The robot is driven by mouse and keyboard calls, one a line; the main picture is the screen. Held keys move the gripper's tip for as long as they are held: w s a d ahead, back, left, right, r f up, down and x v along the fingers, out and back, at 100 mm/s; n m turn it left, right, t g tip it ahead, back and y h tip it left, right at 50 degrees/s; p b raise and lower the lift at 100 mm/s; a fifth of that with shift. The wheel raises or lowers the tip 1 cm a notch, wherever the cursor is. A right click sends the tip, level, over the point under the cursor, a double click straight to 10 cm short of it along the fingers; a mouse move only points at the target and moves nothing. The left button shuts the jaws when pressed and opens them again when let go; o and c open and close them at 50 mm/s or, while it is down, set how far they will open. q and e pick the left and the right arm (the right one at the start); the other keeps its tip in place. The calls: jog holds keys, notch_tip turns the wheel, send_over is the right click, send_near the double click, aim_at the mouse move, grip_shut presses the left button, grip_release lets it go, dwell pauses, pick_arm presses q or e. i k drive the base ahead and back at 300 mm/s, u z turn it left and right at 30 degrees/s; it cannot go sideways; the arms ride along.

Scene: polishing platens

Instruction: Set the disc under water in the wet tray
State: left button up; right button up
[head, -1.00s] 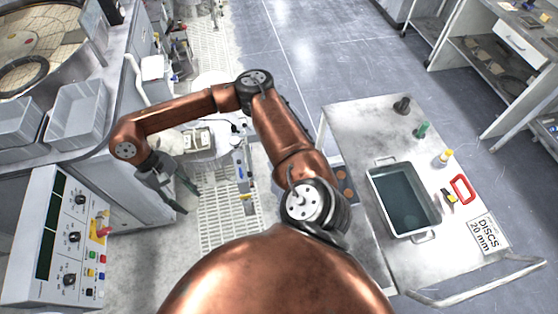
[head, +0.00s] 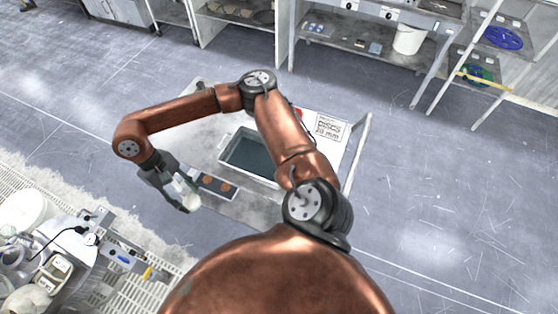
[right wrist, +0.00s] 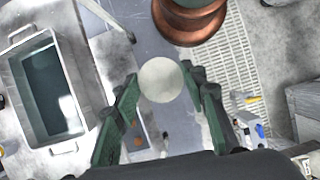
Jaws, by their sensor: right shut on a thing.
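My right gripper (head: 185,200) is shut on a pale grey round disc (head: 192,201), held in the air at the front left of the cart. In the right wrist view, the disc (right wrist: 160,80) sits between the two green fingertips (right wrist: 160,88). The wet tray (head: 229,143) is a pale metal basin with dark water (head: 248,153) in it, on the cart to the upper right of the gripper. My arm partly covers the tray's right side. In the right wrist view the tray (right wrist: 30,43) lies to the left, apart from the disc. My left gripper is not seen.
A dark holder with copper-coloured round pieces (head: 212,183) lies between gripper and tray. A "DISCS 20 mm" sign (head: 329,127) stands on the cart's far right. Benches and shelves (head: 370,45) line the back. Open floor (head: 420,190) lies right of the cart.

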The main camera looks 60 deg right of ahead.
aim_at(246, 156)
jog(key=z, duration=0.4)
jog(key=i, duration=0.85)
jog(key=z, duration=0.8)
